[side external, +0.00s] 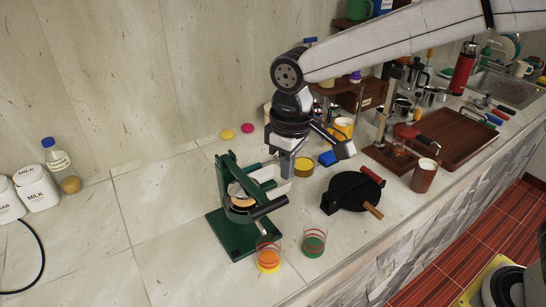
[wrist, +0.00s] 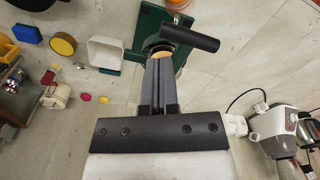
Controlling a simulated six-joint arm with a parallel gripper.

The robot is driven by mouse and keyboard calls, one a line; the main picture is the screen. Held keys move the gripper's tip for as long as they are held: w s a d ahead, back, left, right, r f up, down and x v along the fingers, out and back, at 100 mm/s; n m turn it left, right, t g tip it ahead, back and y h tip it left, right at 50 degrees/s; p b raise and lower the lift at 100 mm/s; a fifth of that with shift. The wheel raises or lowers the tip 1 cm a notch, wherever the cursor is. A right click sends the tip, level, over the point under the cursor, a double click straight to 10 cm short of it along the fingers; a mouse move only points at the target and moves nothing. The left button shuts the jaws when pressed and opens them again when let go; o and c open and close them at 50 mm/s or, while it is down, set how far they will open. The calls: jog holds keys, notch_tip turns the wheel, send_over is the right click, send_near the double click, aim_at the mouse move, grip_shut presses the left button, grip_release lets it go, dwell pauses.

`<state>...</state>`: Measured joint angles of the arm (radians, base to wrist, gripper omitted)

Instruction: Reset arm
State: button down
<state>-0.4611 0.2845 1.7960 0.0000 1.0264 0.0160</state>
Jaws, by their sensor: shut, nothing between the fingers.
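My gripper (side external: 287,172) hangs from the arm, pointing down over the counter, just above and behind the green press-like stand (side external: 228,238). Its grey fingers are together and empty, and they also show at the centre of the wrist view (wrist: 158,66). The stand holds a round ring with a tan disc and a black handle (side external: 270,208). In the wrist view the black handle (wrist: 190,38) lies just beyond the fingertips. In that view the fingers overlap part of the stand; I cannot tell whether they touch it.
Two glasses, orange (side external: 268,256) and green (side external: 313,243), stand in front. A black round pan (side external: 352,190), yellow tin (side external: 304,167) and blue block (side external: 327,158) lie to the right. White jars (side external: 36,188) stand far left. The counter between the jars and stand is clear.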

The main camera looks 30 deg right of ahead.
jog(key=s+d+f+m, duration=0.1)
jog(key=s+d+f, duration=0.2)
jog(key=d, duration=0.3)
jog(key=s+d+f+m+t, duration=0.1)
jog(key=s+d+f+m, duration=0.1)
jog(key=s+d+f, duration=0.2)
jog(key=s+d+f+m+t, duration=0.1)
jog(key=s+d+f+m, duration=0.1)
jog(key=d, duration=0.7)
jog(key=shift+s+d+f, duration=0.2)
jog(key=shift+s+f, duration=0.5)
jog(key=shift+s, duration=0.3)
